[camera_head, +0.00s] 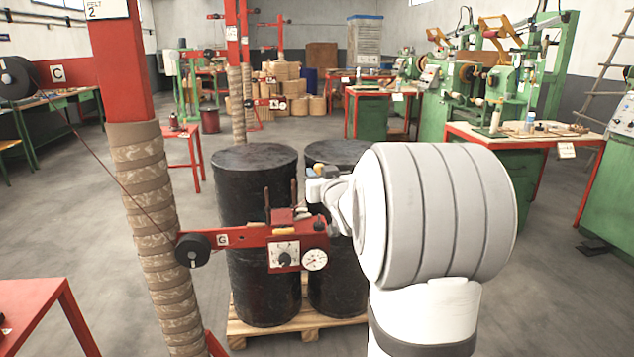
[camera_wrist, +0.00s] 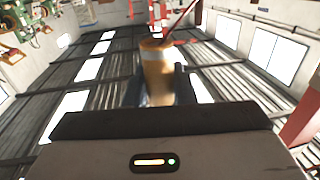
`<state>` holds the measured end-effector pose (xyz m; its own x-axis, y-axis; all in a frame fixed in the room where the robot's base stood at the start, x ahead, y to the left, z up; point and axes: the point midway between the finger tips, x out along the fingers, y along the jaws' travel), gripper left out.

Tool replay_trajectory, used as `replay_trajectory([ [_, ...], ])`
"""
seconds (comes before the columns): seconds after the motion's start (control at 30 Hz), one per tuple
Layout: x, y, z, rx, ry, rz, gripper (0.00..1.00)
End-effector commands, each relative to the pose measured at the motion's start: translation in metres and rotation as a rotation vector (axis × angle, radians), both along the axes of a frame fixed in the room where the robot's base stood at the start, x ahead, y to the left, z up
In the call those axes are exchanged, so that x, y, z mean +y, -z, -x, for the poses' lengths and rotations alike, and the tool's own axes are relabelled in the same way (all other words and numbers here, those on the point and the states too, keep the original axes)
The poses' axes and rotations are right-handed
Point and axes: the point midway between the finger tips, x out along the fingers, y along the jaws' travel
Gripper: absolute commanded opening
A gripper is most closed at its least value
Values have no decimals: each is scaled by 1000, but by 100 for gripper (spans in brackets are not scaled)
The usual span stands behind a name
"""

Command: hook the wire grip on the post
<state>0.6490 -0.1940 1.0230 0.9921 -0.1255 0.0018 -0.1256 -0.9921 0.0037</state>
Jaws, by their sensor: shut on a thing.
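My gripper (camera_head: 318,183) is shut on the wire grip, just above and right of a red tension unit (camera_head: 298,243). In the wrist view the grip (camera_wrist: 158,76) is a tan, wood-like cylinder between the dark fingers, with a dark red rod or wire leading up and right from its top. In the head view the grip is small and partly hidden at the fingers. Two thin dark upright pegs (camera_head: 293,191) stand on the unit, left of my gripper and apart from it. Which post is meant is unclear; a thick red post (camera_head: 122,62) with a wrapped lower part stands at left.
A red arm (camera_head: 253,236) marked G, with a black roller (camera_head: 192,250), carries the unit. A thin wire slants from a black spool (camera_head: 15,78) to the roller. Black drums (camera_head: 255,175) stand on a pallet (camera_head: 240,330) behind. Open floor lies left of the drums.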

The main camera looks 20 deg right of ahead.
Motion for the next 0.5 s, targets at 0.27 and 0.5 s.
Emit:
replay_trajectory([
  [0.27,0,5,0,-6,92,1,0],
  [0.5,1,3,1,-3,146,-2,0],
])
